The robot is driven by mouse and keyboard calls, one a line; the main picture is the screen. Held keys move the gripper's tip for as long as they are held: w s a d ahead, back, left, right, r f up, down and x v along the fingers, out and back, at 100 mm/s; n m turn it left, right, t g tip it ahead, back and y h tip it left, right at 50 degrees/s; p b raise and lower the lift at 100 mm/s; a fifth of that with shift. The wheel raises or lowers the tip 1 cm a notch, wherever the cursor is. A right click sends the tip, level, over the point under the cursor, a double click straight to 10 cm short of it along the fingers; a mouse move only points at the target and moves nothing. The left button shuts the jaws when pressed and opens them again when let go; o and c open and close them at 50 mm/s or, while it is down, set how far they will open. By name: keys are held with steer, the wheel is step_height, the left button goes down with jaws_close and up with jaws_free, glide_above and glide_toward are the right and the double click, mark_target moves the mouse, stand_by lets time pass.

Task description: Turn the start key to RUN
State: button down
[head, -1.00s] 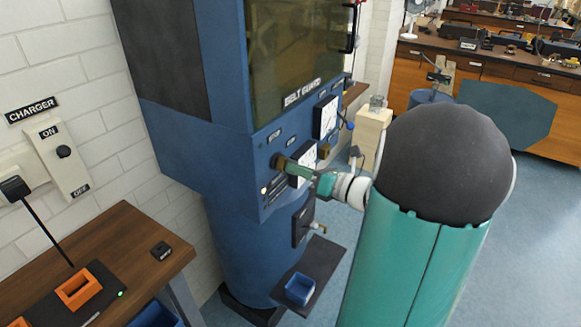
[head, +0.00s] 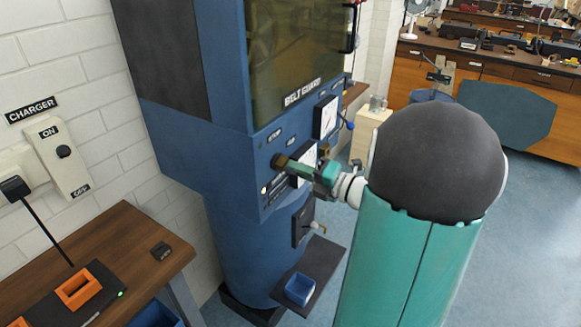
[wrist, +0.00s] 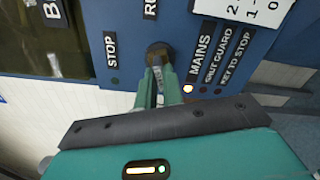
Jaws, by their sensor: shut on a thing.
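The start key sits in a dark round switch (wrist: 158,53) on the front of the blue machine. In the wrist view it lies between the STOP label (wrist: 111,48) and a second label, cut off at the top edge. My gripper (wrist: 159,72) is shut at this switch, its green fingers close together on the key. The fingers hide most of the key, so I cannot tell which way it points. In the head view my gripper (head: 287,163) meets the panel from the right, level with the switch (head: 278,160).
A blue bin (head: 299,290) sits on a low shelf. A wooden bench (head: 130,250) stands left.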

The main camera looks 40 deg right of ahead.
steer(key=shift+m, duration=0.7)
steer(key=c, duration=1.5)
jaws_free()
steer(key=shift+o, duration=0.2)
steer(key=shift+s, duration=0.1)
steer(key=v, duration=1.3)
steer(key=shift+s, duration=0.3)
